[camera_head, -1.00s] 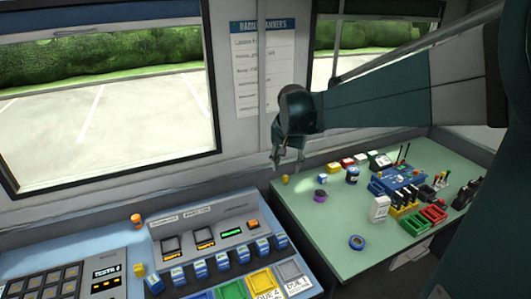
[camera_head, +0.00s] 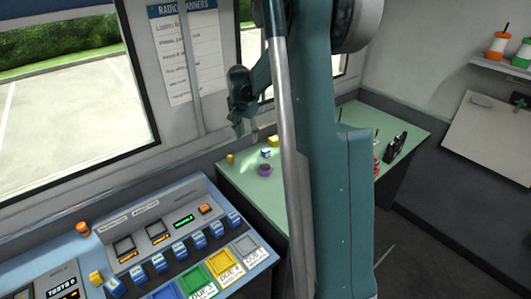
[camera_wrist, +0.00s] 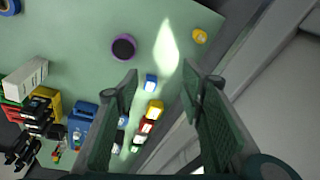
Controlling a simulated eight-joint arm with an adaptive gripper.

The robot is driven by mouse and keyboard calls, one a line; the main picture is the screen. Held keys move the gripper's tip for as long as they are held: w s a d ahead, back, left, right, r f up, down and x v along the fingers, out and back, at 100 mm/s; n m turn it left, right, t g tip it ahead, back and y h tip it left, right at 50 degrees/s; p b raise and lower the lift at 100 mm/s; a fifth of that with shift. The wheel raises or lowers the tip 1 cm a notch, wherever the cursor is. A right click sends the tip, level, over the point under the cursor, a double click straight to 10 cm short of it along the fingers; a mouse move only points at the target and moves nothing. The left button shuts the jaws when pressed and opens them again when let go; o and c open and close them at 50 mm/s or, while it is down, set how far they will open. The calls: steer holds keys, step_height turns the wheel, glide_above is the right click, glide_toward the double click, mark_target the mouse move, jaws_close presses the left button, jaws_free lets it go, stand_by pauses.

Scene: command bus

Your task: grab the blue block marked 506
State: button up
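My gripper (camera_head: 243,128) hangs above the far left part of the green table (camera_head: 236,187). In the wrist view its two fingers (camera_wrist: 160,70) are apart with nothing held between them. A small blue and white block (camera_wrist: 151,84) lies on the table below, seen in the gap between the fingers. It also shows in the head view as a small blue and white block (camera_head: 266,154). Several blue blocks (camera_head: 180,252) stand in a row on the console. No 506 marking is readable on any block.
A purple ring (camera_wrist: 123,47) and a yellow piece (camera_wrist: 199,36) lie near the small block. Yellow, red and white blocks (camera_wrist: 154,109) sit close to it. A white box (camera_wrist: 27,77) stands farther left. My arm hides much of the table in the head view.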

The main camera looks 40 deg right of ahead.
mark_target(266, 150)
steer(key=w+d+f+m, duration=0.1)
steer(key=d+f, duration=0.2)
steer(key=d, duration=0.1)
steer(key=w+d+f+m+g+p, duration=0.1)
steer(key=d+f, duration=0.2)
steer(key=d, duration=0.1)
steer(key=w+d+f+m+p, duration=0.1)
steer(key=d+f, duration=0.3)
steer(key=shift+w+g, duration=0.25)
steer(key=shift+g, duration=0.05)
steer(key=shift+d+f, duration=0.25)
steer(key=shift+f, duration=1.05)
steer(key=shift+d+f+b, duration=0.2)
steer(key=shift+f, duration=1.1)
steer(key=shift+d+f+b, duration=0.15)
steer(key=shift+d+f, duration=0.05)
steer(key=shift+f, duration=1.05)
steer(key=c, duration=1)
